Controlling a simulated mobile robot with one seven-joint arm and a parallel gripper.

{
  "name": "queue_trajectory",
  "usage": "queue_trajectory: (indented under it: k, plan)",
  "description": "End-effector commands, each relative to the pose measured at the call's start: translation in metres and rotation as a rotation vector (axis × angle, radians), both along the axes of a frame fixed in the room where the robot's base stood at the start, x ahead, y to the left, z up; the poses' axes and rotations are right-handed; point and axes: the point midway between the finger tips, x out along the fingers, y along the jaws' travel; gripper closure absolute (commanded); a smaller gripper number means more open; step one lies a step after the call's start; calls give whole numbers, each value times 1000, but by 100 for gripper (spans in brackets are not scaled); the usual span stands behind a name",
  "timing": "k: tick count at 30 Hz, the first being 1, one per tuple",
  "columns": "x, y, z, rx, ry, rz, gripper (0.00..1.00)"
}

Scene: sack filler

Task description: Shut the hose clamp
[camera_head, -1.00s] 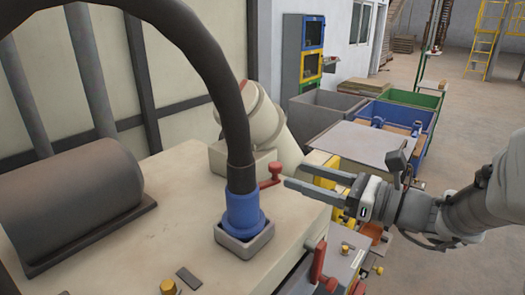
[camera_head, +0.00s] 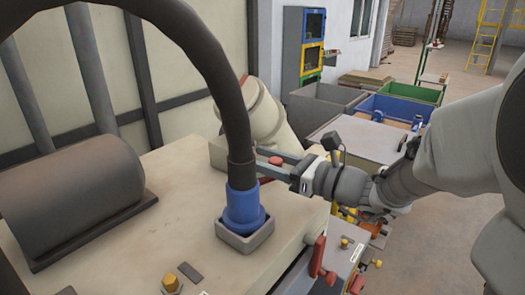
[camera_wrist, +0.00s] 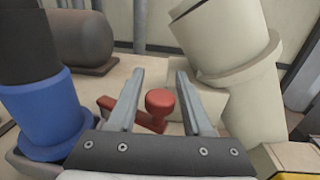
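A thick black hose (camera_head: 238,120) comes down into a blue coupling (camera_head: 243,207) seated in a grey square collar on the machine top. The hose clamp's red lever shows in the wrist view as a flat arm (camera_wrist: 107,103) with a round knob (camera_wrist: 160,100). In the head view only a little of the red knob (camera_head: 276,160) shows between my fingers. My gripper (camera_head: 260,159) is open just right of the hose. In the wrist view its two fingers (camera_wrist: 161,73) stand on either side of the knob, with a gap visible on each side.
A cream angled pipe (camera_head: 252,112) stands close behind my gripper. A dark cylinder (camera_head: 70,205) lies on the left of the machine top (camera_head: 120,255). Another red lever (camera_head: 317,257) is at the front right edge. Bins and a blue crate (camera_head: 395,108) stand beyond.

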Motion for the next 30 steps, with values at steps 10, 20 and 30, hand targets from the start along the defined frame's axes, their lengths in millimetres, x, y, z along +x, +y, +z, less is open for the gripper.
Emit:
queue_trajectory:
  k: [10,20,30]
  plan:
    - [0,0,0,0,0,0,100]
    - [0,0,0,0,0,0,100]
    - [0,0,0,0,0,0,100]
